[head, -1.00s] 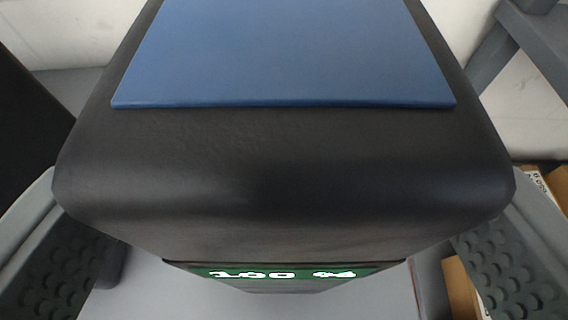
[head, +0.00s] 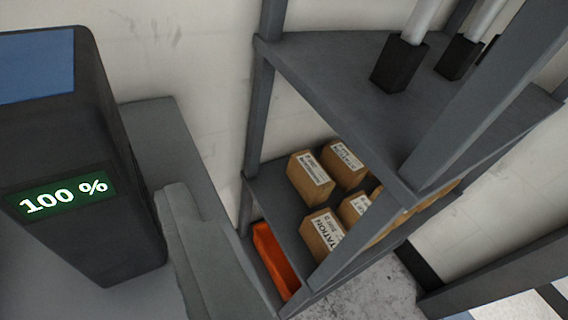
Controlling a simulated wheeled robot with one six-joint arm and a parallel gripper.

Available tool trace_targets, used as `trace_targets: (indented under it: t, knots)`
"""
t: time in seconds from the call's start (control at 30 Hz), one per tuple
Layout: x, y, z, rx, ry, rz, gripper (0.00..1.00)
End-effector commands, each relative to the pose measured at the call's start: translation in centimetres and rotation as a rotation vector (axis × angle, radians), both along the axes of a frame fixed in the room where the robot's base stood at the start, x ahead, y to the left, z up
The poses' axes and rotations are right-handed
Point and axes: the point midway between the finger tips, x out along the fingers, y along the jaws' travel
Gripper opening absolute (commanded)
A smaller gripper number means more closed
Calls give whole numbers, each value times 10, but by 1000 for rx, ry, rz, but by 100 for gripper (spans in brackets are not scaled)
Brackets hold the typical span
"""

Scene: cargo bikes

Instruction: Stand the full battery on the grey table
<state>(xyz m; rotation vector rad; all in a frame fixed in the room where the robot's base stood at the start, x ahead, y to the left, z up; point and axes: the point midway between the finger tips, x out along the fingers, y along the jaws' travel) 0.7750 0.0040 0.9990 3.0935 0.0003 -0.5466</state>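The battery (head: 110,220) is a tall black block with a blue panel on top and a green display reading "100 %". It is upright at the left edge of the head view, partly cut off. A grey surface (head: 60,295) shows below it; I cannot tell for certain whether the base touches it. One grey finger of my gripper (head: 205,255) shows close to the right side of the battery. Any contact is unclear. The other finger is out of view, so the opening between them cannot be judged.
A darker grey ledge (head: 158,135) runs behind the battery by the pale wall. A grey shelf rack (head: 330,85) stands at the right, with several cardboard boxes (head: 310,178), an orange bin (head: 268,258) and black-ended pale tubes (head: 400,65). Speckled floor shows below.

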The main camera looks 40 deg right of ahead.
Motion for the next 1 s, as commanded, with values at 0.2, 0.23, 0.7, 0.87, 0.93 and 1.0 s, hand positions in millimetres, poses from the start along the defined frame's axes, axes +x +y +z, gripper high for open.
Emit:
trace_targets:
  t: [0.2, 0.23, 0.7, 0.87, 0.93, 1.0]
  knots:
    - [-8, 0, 7, 0, -8, 1, 81]
    - [-13, 0, 10, 0, -12, 1, 81]
    - [-155, -1, 89, 2, -118, 7, 81]
    - [-208, -2, 105, 2, -155, 7, 81]
    - [-230, -2, 112, 2, -172, 7, 81]
    - [-253, -2, 116, 2, -188, 7, 81]
